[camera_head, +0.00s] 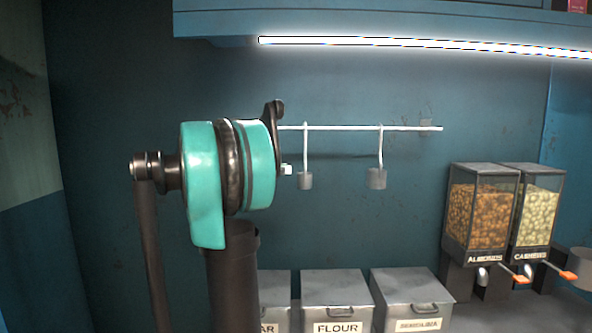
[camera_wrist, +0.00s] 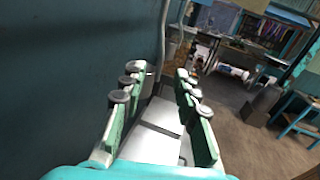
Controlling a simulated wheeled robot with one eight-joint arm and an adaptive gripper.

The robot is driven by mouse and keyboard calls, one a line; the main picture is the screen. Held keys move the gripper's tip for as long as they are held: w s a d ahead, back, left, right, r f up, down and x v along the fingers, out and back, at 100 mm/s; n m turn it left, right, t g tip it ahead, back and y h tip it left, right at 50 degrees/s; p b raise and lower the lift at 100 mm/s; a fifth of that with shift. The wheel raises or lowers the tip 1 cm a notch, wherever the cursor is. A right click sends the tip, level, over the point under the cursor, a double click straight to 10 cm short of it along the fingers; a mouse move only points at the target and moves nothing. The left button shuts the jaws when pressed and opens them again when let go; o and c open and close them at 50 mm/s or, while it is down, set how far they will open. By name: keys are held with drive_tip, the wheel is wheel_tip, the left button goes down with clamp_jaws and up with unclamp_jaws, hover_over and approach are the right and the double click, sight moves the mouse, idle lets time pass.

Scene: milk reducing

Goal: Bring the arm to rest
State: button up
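My arm (camera_head: 228,175), teal and dark, is raised in the left half of the head view. My gripper (camera_wrist: 161,76) shows in the wrist view, with its two green-and-grey fingers spread apart. No object is clearly held between them. Pale grey flat surfaces show between and beyond the fingers; I cannot tell exactly what they are. A thin pale rod (camera_wrist: 162,42) rises past the left fingertip, and I cannot tell if it touches. The fingers cannot be made out in the head view.
A wall rail (camera_head: 415,128) carries two hanging scoops (camera_head: 305,180) (camera_head: 377,178). Below stand metal bins, including a flour bin (camera_head: 336,292). Almond (camera_head: 482,215) and cashew (camera_head: 537,215) dispensers stand at right. A lit shelf (camera_head: 400,22) is overhead. Open floor (camera_wrist: 245,145) shows in the wrist view.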

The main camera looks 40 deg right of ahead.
drive_tip(key=shift+v, duration=2.05)
drive_tip(key=s+a+f+m+t+y, duration=0.15)
drive_tip(key=a+f, duration=0.25)
drive_tip(key=f, duration=0.5)
drive_tip(key=s+a+f+m+t+y, duration=0.1)
drive_tip(key=a+f+m+t+y, duration=0.15)
drive_tip(key=f, duration=0.65)
drive_tip(key=s+a+f+m+t+y, duration=0.1)
drive_tip(key=s+a+f+t+y, duration=0.2)
drive_tip(key=f, duration=0.5)
drive_tip(key=s+a+f+m+t+y, duration=0.2)
drive_tip(key=s+a+f+m+y, duration=0.1)
drive_tip(key=a+f, duration=0.6)
drive_tip(key=s+a+f+m+t+y, duration=0.2)
drive_tip(key=s+a+f+m+y, duration=0.2)
drive_tip(key=a+f, duration=0.6)
drive_tip(key=a+m+y, duration=0.1)
drive_tip(key=a+y, duration=0.1)
drive_tip(key=a, duration=0.2)
drive_tip(key=shift+s+t, duration=0.2)
drive_tip(key=shift+t, duration=0.2)
drive_tip(key=shift+r, duration=0.1)
